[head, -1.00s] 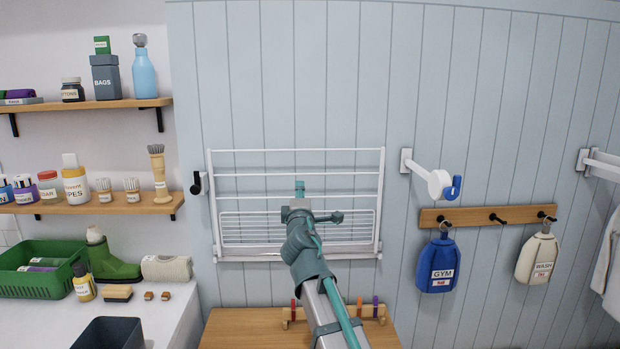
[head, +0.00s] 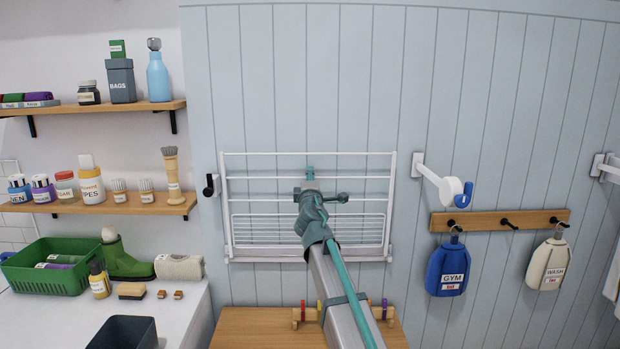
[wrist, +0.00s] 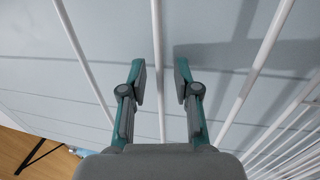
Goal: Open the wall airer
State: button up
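The white wall airer (head: 226,205) is a wire frame mounted on the panelled wall in the middle of the head view. It has several horizontal bars, with a finer rack low in the frame and a bottom rail. My gripper (head: 310,172) is in front of its upper bars, and my arm hides part of the middle. In the wrist view my gripper (wrist: 161,82) has its two fingers apart, one on each side of a white airer bar (wrist: 157,40). Gaps show between bar and fingers. Whether the bar lies fully between the pads in depth is unclear.
A black hook (head: 210,187) is left of the airer, and a white arm with a blue hook (head: 443,186) is to its right. A wooden surface (head: 250,325) with a small peg rack is below. Loaded shelves stand left.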

grip_shut()
jog(key=shift+s+d+f+b, duration=0.1)
jog(key=shift+f+b, duration=0.1)
jog(key=shift+b, duration=0.35)
